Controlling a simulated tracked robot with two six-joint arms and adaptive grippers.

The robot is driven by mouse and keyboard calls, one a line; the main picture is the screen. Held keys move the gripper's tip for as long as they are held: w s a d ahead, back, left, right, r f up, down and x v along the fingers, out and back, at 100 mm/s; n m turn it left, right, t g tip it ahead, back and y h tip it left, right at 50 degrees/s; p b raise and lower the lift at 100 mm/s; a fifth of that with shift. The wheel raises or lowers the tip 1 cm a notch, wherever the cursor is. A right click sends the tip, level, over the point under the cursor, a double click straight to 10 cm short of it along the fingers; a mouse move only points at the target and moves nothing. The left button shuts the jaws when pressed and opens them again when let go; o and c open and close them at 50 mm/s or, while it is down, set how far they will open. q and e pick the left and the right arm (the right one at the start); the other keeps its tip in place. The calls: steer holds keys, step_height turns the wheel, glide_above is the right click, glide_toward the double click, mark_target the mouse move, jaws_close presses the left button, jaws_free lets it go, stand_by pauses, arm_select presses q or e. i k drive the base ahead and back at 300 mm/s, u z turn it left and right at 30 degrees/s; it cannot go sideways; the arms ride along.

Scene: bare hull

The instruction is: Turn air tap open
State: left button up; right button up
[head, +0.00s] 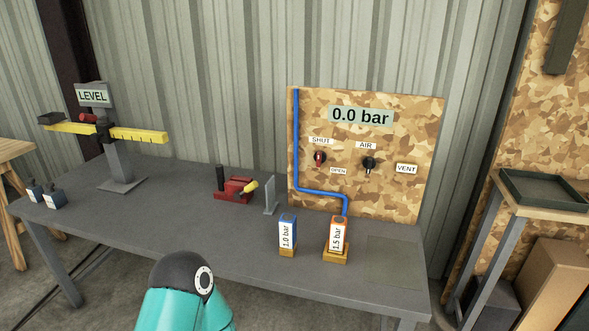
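A camouflage-patterned board (420,125) stands at the back of the grey workbench. On it a small red-handled tap (319,158) sits just under a "SHUT" label (320,141), with an "OPEN" label (338,171) to its lower right. A black knob (369,165) is under an "AIR" label (366,146). The display (361,117) reads 0.0 bar. The exact angle of the red handle is too small to tell. Neither of my grippers is in view; only a teal arm link of mine shows at the bottom.
A blue hose (296,140) runs down the board to an orange "1.5 bar" block (337,237), beside a blue "1.0 bar" block (288,235). A red clamp-like device (234,189) and a yellow-beamed level stand (117,160) are further left. The bench's front middle is clear.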

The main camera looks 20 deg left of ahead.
mark_target(319, 156)
steer(key=k, duration=0.65)
steer(key=u, duration=0.75)
steer(key=i, duration=1)
